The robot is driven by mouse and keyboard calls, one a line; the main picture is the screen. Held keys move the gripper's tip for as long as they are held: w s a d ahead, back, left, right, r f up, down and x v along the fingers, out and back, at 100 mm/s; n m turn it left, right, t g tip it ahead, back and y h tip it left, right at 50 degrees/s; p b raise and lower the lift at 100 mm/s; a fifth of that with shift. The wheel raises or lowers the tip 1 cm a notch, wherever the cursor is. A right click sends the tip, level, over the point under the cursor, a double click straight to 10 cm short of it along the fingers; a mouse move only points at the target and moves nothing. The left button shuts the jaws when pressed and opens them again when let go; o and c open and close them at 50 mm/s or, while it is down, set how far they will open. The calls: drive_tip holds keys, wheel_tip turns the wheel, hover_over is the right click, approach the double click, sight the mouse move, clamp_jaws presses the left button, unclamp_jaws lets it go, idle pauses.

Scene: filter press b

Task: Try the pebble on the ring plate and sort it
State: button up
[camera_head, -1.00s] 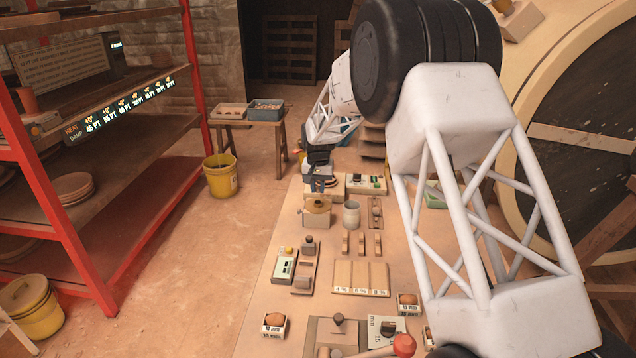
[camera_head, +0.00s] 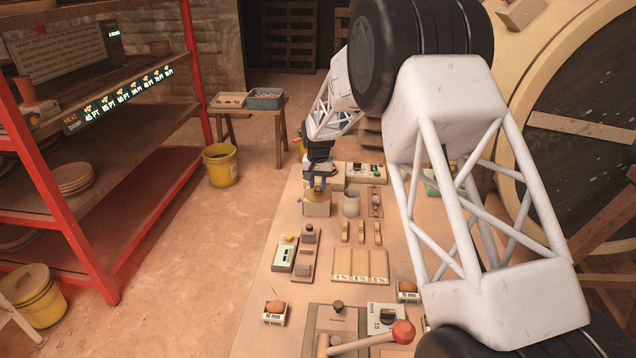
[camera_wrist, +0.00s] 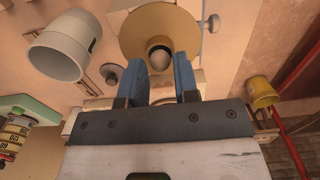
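The brass ring plate (camera_wrist: 150,25) lies ahead of my fingers in the wrist view. A pale, rounded pebble (camera_wrist: 159,59) shows at its dark central hole; I cannot tell whether it sits in the hole or above it. My gripper (camera_wrist: 166,62) has its two blue fingers apart, one on each side below the pebble in the picture, with a gap between them and nothing clearly gripped. In the head view my gripper (camera_head: 317,185) is low over the plate's pale block (camera_head: 316,208) and hides most of the plate.
A grey cup (camera_head: 351,203) stands close right of the plate; it also shows in the wrist view (camera_wrist: 65,45). A divided tray (camera_head: 360,279) with labelled compartments lies nearer. Small boxes with brown lumps (camera_head: 275,312) stand at the near end. Two trays (camera_head: 265,99) rest on a side table.

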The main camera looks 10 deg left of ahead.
drive_tip(key=o, duration=0.3)
drive_tip(key=shift+r, duration=0.15)
drive_tip(key=shift+r, duration=3.75)
